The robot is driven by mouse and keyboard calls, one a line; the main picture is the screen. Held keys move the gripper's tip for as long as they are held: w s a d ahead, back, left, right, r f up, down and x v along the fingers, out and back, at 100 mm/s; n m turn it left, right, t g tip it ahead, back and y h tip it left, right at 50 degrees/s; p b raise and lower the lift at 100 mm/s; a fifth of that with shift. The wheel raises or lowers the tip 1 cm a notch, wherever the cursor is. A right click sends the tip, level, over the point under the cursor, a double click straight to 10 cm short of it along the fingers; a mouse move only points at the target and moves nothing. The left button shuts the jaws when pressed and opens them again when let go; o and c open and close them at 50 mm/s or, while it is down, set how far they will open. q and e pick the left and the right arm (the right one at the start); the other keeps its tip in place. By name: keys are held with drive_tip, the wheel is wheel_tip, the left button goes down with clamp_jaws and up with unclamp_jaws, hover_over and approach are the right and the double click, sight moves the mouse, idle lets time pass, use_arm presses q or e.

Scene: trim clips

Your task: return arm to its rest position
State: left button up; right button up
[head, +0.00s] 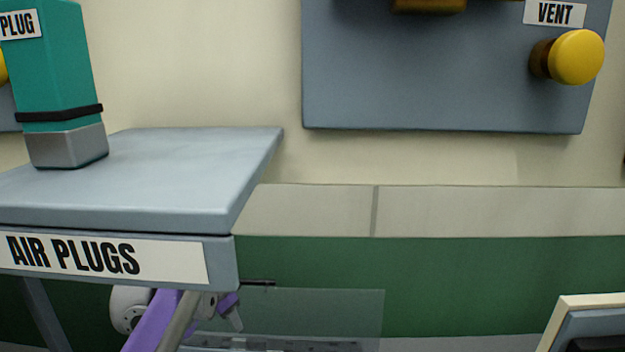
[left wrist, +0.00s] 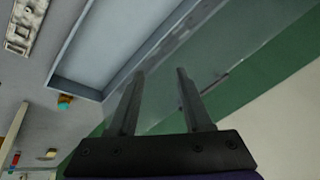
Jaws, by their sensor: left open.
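In the left wrist view my left gripper (left wrist: 158,73) is open, with its two dark fingers apart and nothing between them. In the head view part of my purple left arm (head: 155,320) shows low at the left, below and behind the grey shelf marked AIR PLUGS (head: 150,195). The gripper's fingers are not clear in that view. My right arm and right gripper are not seen in either view.
A teal block with a black band (head: 60,65) stands on the shelf. A grey wall panel (head: 430,75) carries a yellow VENT knob (head: 575,57). A translucent sheet (head: 315,310) is beside my arm. A cream-edged box (head: 590,310) is at lower right.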

use_arm(q)
drive_tip(key=s+f+n+t, duration=0.2)
drive_tip(key=s+f+n, duration=0.6)
drive_tip(key=s+f, duration=1)
drive_tip(key=shift+s+a, duration=0.45)
drive_tip(key=shift+s, duration=0.6)
